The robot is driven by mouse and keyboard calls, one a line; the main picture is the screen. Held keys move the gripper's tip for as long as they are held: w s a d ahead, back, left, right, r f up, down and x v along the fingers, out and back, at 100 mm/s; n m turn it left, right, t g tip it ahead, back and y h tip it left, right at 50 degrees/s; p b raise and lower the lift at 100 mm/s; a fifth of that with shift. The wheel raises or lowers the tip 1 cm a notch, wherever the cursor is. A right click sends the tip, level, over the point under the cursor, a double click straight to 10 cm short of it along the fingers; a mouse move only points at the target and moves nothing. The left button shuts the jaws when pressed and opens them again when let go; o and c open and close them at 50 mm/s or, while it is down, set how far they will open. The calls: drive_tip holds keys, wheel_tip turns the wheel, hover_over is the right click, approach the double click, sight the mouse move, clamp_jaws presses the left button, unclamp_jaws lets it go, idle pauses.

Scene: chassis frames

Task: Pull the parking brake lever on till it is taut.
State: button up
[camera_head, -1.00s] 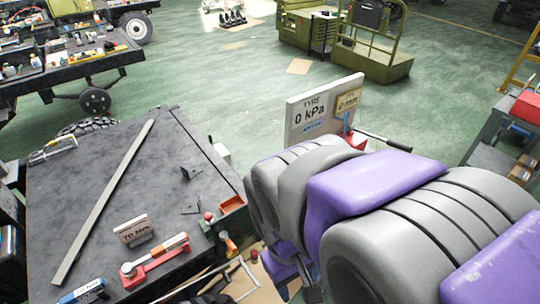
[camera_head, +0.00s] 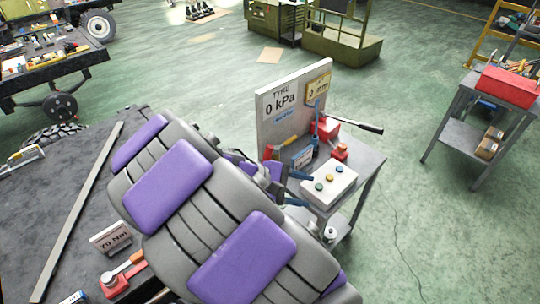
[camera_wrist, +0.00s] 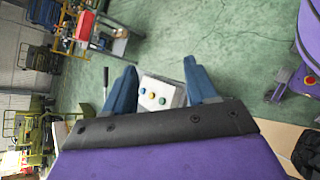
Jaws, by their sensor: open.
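A lever with a black grip (camera_head: 357,123) sticks out to the right from a red base (camera_head: 326,129) on a small grey stand. I cannot tell for certain that this is the parking brake lever. A red lever with a yellow end (camera_head: 282,150) is left of it, in front of the white board. My gripper (camera_head: 304,190) is open and empty, its blue fingers pointing at a white button box (camera_head: 332,184) on the stand. In the wrist view my gripper (camera_wrist: 161,78) has the button box (camera_wrist: 155,96) between and beyond its fingers, apart from them.
A board (camera_head: 290,105) reading "TYRE 0 kPa" stands behind the levers. A dark workbench (camera_head: 50,200) is at left, with a "70 Nm" sign (camera_head: 111,237). A grey cart (camera_head: 462,140) with a red box (camera_head: 508,87) is at right. Green floor between stand and cart is clear.

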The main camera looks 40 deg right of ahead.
drive_tip(key=w+d+f+n+h, duration=0.1)
drive_tip(key=w+d+n+h, duration=0.1)
drive_tip(key=w, duration=0.3)
drive_tip(key=n+t+h, duration=0.4)
drive_tip(key=n+t, duration=0.8)
drive_tip(key=n, duration=0.3)
approach(269, 155)
drive_tip(key=a+f, duration=0.2)
drive_tip(key=a, duration=0.4)
drive_tip(key=x, duration=0.6)
drive_tip(key=b+x, duration=0.1)
drive_tip(key=x, duration=0.4)
drive_tip(key=b+x, duration=0.1)
drive_tip(key=x, duration=0.5)
drive_tip(key=shift+s+d+f, duration=0.2)
drive_tip(key=shift+s+d, duration=0.05)
drive_tip(key=shift+d, duration=0.2)
drive_tip(key=shift+g, duration=0.3)
clamp_jaws()
